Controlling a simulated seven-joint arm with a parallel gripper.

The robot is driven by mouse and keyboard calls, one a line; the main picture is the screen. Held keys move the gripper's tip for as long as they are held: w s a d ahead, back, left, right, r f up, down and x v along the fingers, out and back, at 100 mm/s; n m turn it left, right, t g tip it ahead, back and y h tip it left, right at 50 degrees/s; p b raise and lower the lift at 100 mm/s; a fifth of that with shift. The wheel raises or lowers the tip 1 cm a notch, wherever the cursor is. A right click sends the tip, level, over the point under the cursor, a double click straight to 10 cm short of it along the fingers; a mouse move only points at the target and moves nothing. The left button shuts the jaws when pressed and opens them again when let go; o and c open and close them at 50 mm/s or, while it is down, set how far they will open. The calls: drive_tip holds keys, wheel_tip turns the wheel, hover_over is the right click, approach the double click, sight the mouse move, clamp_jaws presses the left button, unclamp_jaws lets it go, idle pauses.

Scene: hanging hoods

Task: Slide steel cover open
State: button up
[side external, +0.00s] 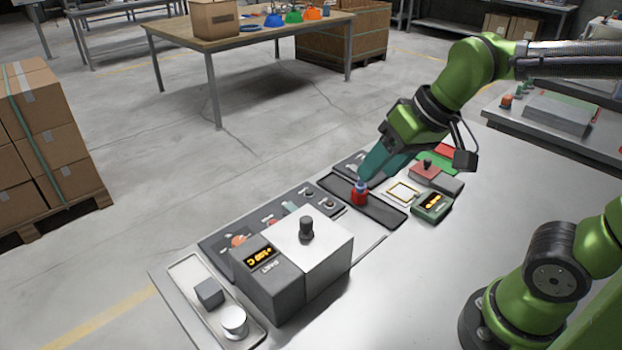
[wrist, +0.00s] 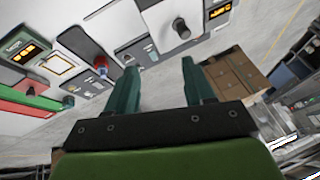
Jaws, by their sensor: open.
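The steel cover (side external: 325,256) is a pale box with a black knob (side external: 307,228) on top, set against a dark grey unit (side external: 268,285) with an orange lit display. In the wrist view the cover (wrist: 160,35) and its knob (wrist: 180,28) show at the top, beyond the fingertips. My gripper (side external: 372,168) has teal fingers and hangs above the far side of the bench, to the right of and apart from the cover. In the wrist view my gripper (wrist: 158,66) is open with nothing between its fingers. What lies inside the cover is hidden.
A green display box (side external: 432,206) sits to the right. A pale tray (side external: 213,318) holds a grey block and a white cylinder. The bench front is clear.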

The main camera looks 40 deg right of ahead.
sight(306, 219)
drive_tip(key=shift+w+a+r+n+g+h, duration=1.2)
drive_tip(key=shift+w+a+r+n+g, duration=1.15)
drive_tip(key=shift+w+a+n, duration=2)
drive_tip(key=shift+m+g, duration=0.25)
drive_tip(key=shift+m, duration=0.3)
drive_tip(key=f, duration=1.1)
drive_tip(key=w+f, duration=0.1)
drive_tip(key=f, duration=0.5)
drive_tip(key=shift+d, duration=0.4)
drive_tip(key=shift+r, duration=0.1)
clamp_jaws()
